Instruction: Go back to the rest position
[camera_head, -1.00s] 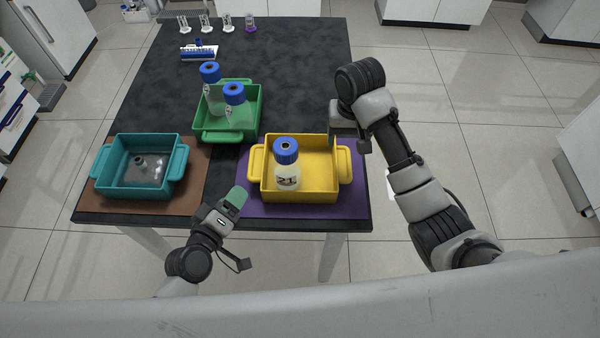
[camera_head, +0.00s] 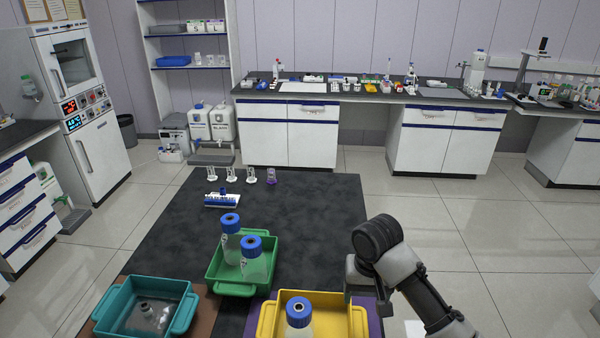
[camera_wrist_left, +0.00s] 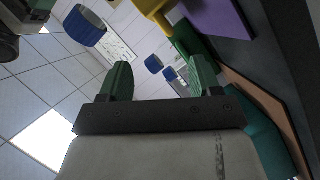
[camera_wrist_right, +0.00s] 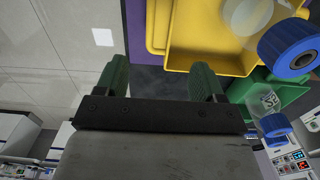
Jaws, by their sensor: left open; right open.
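My right gripper is at the right edge of the yellow tray (camera_head: 340,318) in the head view, its fingers mostly hidden below the wrist. In the right wrist view the right gripper (camera_wrist_right: 160,82) is open and empty, with its green fingers apart. My left gripper is out of the head view. In the left wrist view the left gripper (camera_wrist_left: 157,82) is open, with nothing between its green fingers. A blue-capped bottle (camera_head: 298,312) stands in the yellow tray.
A green tray (camera_head: 235,288) holds two blue-capped bottles (camera_head: 231,224) (camera_head: 251,245). A teal tray (camera_head: 112,303) sits at the left. Small glass vessels (camera_head: 251,175) and a blue-and-white rack (camera_head: 222,199) stand farther back on the dark table (camera_head: 310,220). The floor right of the table is open.

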